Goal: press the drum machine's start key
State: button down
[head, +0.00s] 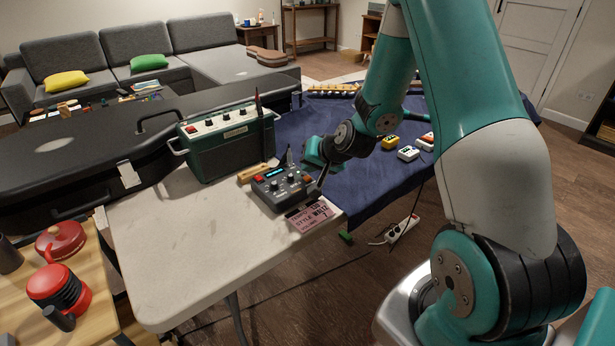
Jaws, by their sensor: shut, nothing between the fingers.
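The drum machine (279,191) is a small dark grey box with knobs and a lit blue display. It sits on the white table (185,245) near the edge of a blue cloth. My arm reaches in from the right. My gripper (319,185) is shut and empty, pointing down at the right side of the drum machine. I cannot tell whether its tip touches the machine. The start key is too small to make out from here. A pink card (312,215) with dark lettering lies at the machine's front right.
A green amplifier (228,140) with knobs stands behind the drum machine. A black guitar case (75,165) lies to the left. Blue cloth (375,180) covers the right side, with yellow (390,142) and white (408,153) pedals on it. The table's front left is clear.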

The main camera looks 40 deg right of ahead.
aim_at(310, 176)
dwell(0.3)
jog(key=shift+f+b, duration=0.4)
jog(key=shift+f, duration=0.05)
jog(key=shift+f, duration=0.2)
dwell(0.3)
jog(key=shift+r+p, duration=0.3)
jog(key=shift+r, duration=0.4)
jog(key=shift+r, duration=0.1)
notch_tip(310, 176, up, 6)
jog(key=p, duration=0.4)
jog(key=shift+p, duration=0.35)
